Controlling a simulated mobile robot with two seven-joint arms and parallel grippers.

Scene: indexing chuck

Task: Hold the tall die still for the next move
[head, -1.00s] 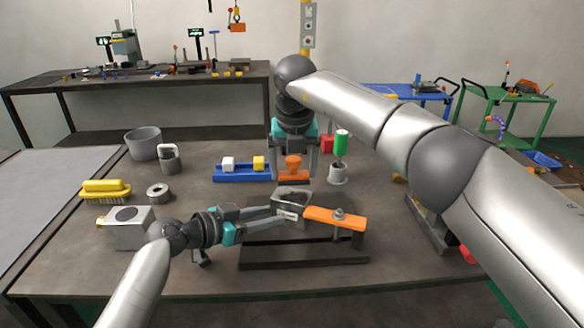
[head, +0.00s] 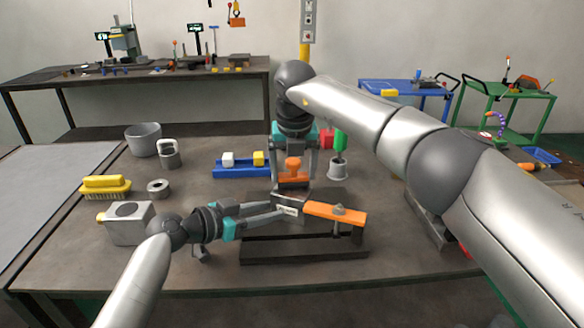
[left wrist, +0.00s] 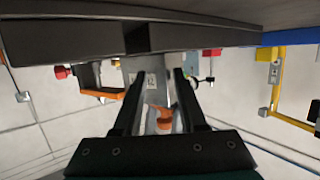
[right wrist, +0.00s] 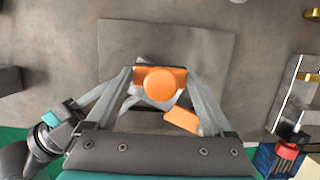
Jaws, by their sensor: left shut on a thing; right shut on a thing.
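The tall die (head: 290,213) is a grey block with a small white label on its front. My left gripper (head: 276,209) is shut on the die, its fingers on either side. The labelled face also shows between the fingers in the left wrist view (left wrist: 150,82). My right gripper (head: 292,182) is shut on an orange stamp-like piece with a round knob (head: 293,166), right over the die. The knob shows between the fingers in the right wrist view (right wrist: 160,84). The die's top is mostly hidden; I cannot tell whether the orange piece touches it.
An orange clamp bar (head: 322,211) with a bolt lies just right of the die, over a dark slotted base (head: 300,251). A blue tray (head: 240,172) with a white and a yellow block is behind left. A grey block with a hole (head: 122,231) stands at left.

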